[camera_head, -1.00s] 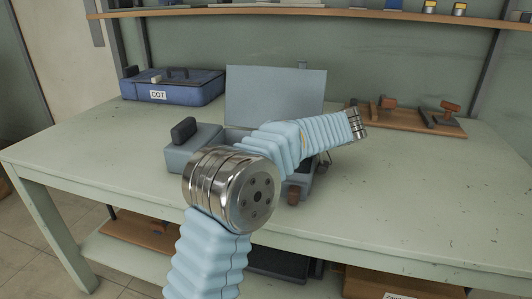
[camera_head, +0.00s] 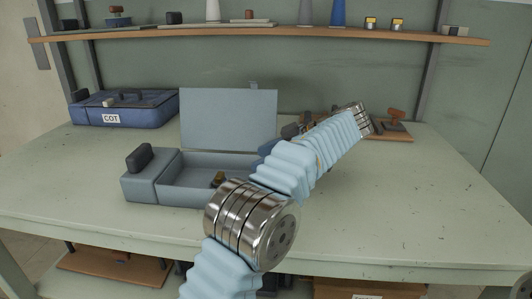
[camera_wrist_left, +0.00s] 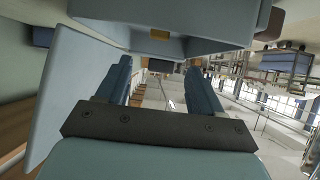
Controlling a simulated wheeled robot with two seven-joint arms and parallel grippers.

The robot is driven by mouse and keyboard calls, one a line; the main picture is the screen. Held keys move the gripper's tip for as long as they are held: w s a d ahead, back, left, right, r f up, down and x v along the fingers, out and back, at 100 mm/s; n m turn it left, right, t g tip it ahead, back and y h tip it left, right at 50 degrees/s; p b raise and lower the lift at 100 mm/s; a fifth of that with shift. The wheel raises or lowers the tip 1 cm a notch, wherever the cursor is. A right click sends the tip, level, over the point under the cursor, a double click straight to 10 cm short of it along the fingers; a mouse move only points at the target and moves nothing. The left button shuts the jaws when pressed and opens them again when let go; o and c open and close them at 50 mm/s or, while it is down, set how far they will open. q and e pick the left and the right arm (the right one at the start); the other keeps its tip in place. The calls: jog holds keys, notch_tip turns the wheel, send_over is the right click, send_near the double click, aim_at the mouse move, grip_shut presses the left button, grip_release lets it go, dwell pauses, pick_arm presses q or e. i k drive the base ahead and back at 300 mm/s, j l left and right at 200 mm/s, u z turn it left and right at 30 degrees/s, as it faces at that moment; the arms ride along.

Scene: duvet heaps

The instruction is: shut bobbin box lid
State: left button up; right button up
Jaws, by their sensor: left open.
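The bobbin box is a grey-blue case on the bench, left of centre in the head view, with its tray (camera_head: 180,172) open to view. Its flat lid (camera_head: 228,120) stands up at the back, open. A small brass-coloured piece (camera_head: 217,179) shows inside the tray. My left arm crosses in front of the box's right end and hides that part; it hides most of the gripper too. In the left wrist view my left gripper (camera_wrist_left: 160,62) has two blue fingers apart with nothing between them. The box (camera_wrist_left: 200,20) and lid (camera_wrist_left: 75,90) show close by.
A blue case labelled COT (camera_head: 125,108) lies at the back left. A brown wooden board with dark fittings (camera_head: 396,116) lies behind my arm at the back right. A shelf (camera_head: 270,37) runs above the bench (camera_head: 410,200), whose right side is clear.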

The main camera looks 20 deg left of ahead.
aim_at(228, 116)
jog(key=k, duration=1)
